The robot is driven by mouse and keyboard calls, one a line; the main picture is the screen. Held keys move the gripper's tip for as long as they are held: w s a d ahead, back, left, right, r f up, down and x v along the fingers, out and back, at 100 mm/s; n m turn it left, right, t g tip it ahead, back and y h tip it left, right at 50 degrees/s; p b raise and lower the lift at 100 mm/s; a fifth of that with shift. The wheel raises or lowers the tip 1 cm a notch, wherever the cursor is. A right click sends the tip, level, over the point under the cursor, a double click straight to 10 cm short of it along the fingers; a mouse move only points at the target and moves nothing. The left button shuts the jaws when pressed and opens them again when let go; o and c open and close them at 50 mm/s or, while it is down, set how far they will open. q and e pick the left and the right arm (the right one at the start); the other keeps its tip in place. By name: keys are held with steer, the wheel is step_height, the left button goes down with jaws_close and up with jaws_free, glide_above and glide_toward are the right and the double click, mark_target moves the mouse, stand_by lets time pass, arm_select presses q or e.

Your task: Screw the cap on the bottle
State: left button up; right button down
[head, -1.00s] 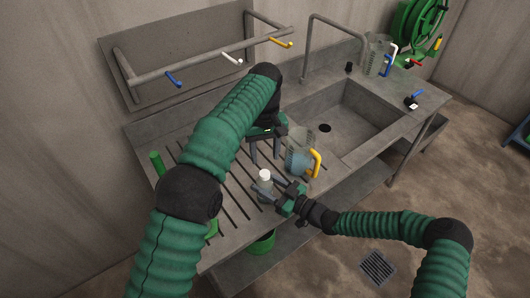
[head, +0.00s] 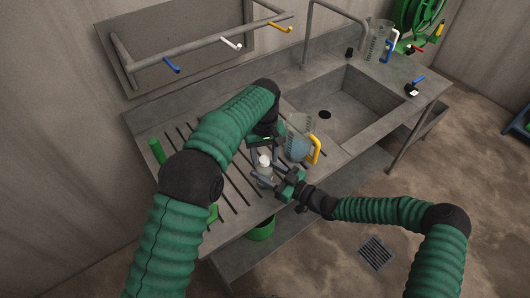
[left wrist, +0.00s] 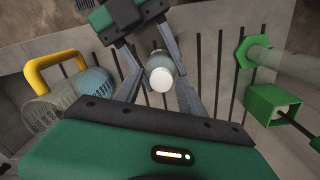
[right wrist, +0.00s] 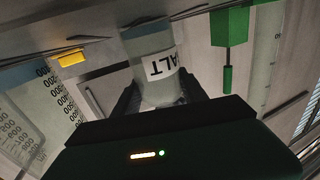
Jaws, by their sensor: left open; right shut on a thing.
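A small pale bottle (head: 265,172) with a white cap (head: 264,160) at its top stands upright over the slatted drainboard. The right wrist view shows the bottle (right wrist: 150,92) with a partly visible white label. My right gripper (head: 265,181) is shut on the bottle's body from the front right. My left gripper (head: 262,151) points down and is open around the cap. In the left wrist view the white cap (left wrist: 161,78) lies between the left fingers, apart from them as far as I can tell. Whether the cap is seated on the thread cannot be told.
A bluish jug (head: 298,148) with a yellow handle stands close right of the bottle. A sink basin (head: 345,105) lies beyond it. A green tool (head: 156,150) is at the drainboard's left. A rail with coloured hooks (head: 231,43) is on the wall. A green container (head: 260,231) sits below the front edge.

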arm_select(q)
jaws_close()
steer(key=m, duration=0.5)
steer(key=shift+d, duration=0.1)
steer(key=shift+o, duration=0.8)
jaws_free()
step_height(320, 180, up, 12)
steer(key=shift+w, duration=0.1)
